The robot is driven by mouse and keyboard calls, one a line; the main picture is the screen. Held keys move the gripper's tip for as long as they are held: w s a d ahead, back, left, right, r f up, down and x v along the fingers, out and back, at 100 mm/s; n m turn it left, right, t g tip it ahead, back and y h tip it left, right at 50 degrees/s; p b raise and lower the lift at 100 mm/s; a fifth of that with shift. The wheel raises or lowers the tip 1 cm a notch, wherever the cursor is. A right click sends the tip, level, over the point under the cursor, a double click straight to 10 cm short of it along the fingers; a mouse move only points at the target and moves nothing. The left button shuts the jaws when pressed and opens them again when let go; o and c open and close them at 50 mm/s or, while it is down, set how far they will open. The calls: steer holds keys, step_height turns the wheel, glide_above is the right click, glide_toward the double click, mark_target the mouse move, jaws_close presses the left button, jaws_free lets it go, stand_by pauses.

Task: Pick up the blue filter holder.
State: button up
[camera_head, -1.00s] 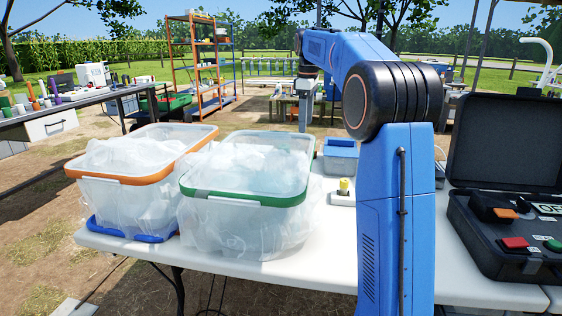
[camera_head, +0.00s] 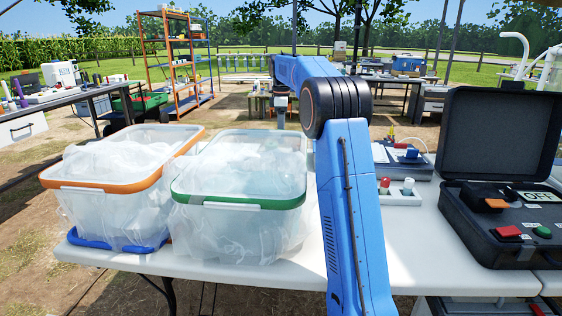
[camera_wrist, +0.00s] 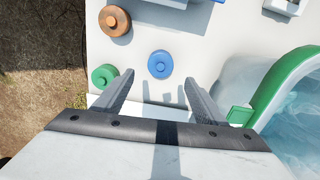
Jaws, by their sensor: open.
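The blue filter holder (camera_wrist: 160,64), a round disc with a small raised centre, lies on a white surface in the wrist view. My gripper (camera_wrist: 160,82) is open and empty above that surface. Its two fingers are spread, and the blue disc shows between and just beyond their tips, apart from both. An orange disc (camera_wrist: 114,20) of the same shape lies up and left of it, and a green one (camera_wrist: 104,76) lies left, close to the left finger. In the head view my gripper and the discs cannot be made out.
A green-rimmed bin (camera_wrist: 283,88) with clear bagging stands close right of my gripper. The head view shows an orange-rimmed bin (camera_head: 97,187) beside it on the white table (camera_head: 420,245). A black case (camera_head: 500,226) stands open at right. A white block with red and blue-white pieces (camera_head: 400,198) stands behind.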

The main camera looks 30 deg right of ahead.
step_height(320, 180, down, 10)
steer(key=shift+f, duration=0.25)
stand_by(0.4)
steer(key=c, duration=1.1)
